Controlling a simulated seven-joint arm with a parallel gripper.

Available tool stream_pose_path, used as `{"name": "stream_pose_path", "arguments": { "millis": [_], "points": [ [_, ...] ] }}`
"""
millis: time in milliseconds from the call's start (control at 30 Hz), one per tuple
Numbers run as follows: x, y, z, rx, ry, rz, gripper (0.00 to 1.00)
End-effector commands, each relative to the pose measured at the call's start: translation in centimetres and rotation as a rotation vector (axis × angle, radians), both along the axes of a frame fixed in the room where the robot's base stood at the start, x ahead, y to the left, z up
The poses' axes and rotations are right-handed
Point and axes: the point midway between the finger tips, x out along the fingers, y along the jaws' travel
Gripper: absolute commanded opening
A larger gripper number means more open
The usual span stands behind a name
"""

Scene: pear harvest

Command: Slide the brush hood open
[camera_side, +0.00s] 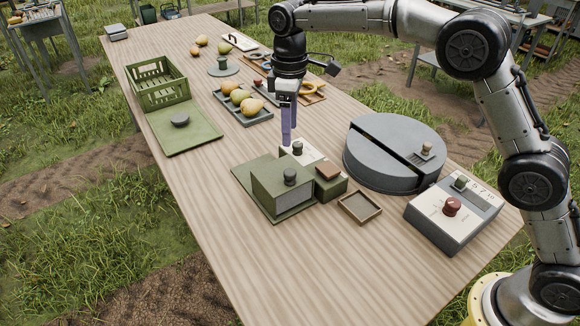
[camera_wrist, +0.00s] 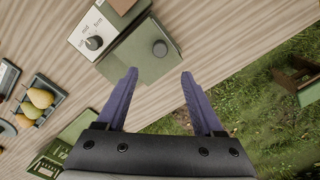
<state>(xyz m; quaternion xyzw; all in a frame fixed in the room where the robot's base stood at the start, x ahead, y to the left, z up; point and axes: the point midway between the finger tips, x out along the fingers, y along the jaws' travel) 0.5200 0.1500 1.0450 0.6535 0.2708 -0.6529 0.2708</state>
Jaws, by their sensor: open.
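The brush hood (camera_side: 270,182) appears to be the green box with a dark round knob (camera_side: 290,176) on top, standing on a flat green base (camera_side: 247,173). Its near face shows a grey panel. In the wrist view the hood (camera_wrist: 142,62) lies ahead of the fingers, with its knob (camera_wrist: 160,48) between their lines. My gripper (camera_side: 287,142) points down, above and just behind the hood; in the wrist view its purple fingers (camera_wrist: 159,73) are spread with nothing between them. I see no contact with the knob. The brush itself cannot be made out.
A white dial panel (camera_side: 312,155) adjoins the hood, beside a green block with a brown top (camera_side: 328,171). A small brown tray (camera_side: 360,207), a grey round drum (camera_side: 375,165) and a control box (camera_side: 425,222) stand right. A pear tray (camera_side: 262,116) and green crate (camera_side: 158,92) lie beyond.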

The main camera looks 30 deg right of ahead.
Motion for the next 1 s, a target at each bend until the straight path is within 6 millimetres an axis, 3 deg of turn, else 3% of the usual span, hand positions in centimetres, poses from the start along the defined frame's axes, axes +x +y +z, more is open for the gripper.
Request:
{"name": "stream_pose_path", "arguments": {
  "millis": [300,533,733,1000],
  "points": [
    [-0.2,-0.1,-6.3,-0.002,0.006,-0.001,0.69],
    [-0.1,-0.1,-10.1,-0.001,0.004,-0.001,0.69],
    [-0.1,-0.1,-11.7,-0.001,0.002,-0.001,0.69],
    [-0.1,-0.1,-12.1,0.000,0.001,-0.001,0.69]
  ]
}}
